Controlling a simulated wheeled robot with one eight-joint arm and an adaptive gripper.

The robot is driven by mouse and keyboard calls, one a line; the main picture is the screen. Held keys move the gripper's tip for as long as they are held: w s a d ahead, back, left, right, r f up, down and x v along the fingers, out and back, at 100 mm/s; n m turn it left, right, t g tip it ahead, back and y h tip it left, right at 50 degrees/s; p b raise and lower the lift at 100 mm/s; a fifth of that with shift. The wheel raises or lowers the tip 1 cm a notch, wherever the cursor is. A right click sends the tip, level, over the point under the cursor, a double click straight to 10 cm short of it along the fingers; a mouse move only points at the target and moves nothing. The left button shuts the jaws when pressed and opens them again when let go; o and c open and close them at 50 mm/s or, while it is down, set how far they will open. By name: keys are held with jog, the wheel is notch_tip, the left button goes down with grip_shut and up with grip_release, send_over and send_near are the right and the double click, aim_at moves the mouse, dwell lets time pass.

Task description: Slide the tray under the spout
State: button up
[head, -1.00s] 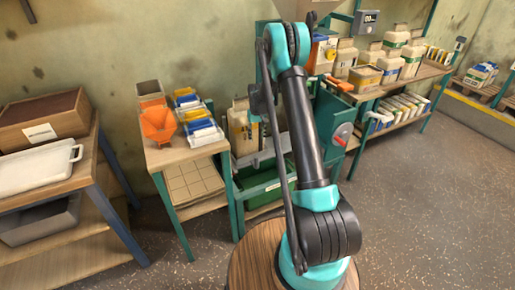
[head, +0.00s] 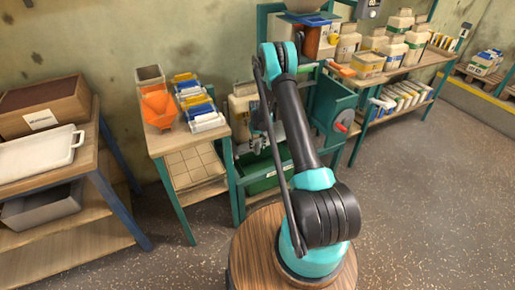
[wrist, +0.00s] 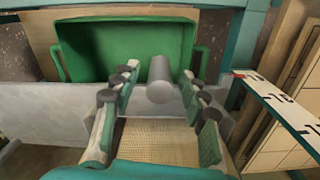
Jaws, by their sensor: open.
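A green tray (head: 265,176) with side handles sits low in the teal-framed machine, partly behind my arm in the head view. In the wrist view, the tray (wrist: 125,50) lies beyond my fingertips, its green inside facing me. My gripper (wrist: 157,92) is open, one finger on each side of the cylinder.
A grey panel (wrist: 45,125) crosses in front of the tray.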

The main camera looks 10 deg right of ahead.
jog(key=shift+f, duration=0.65)
jog(key=shift+c, duration=0.6)
grip_shut()
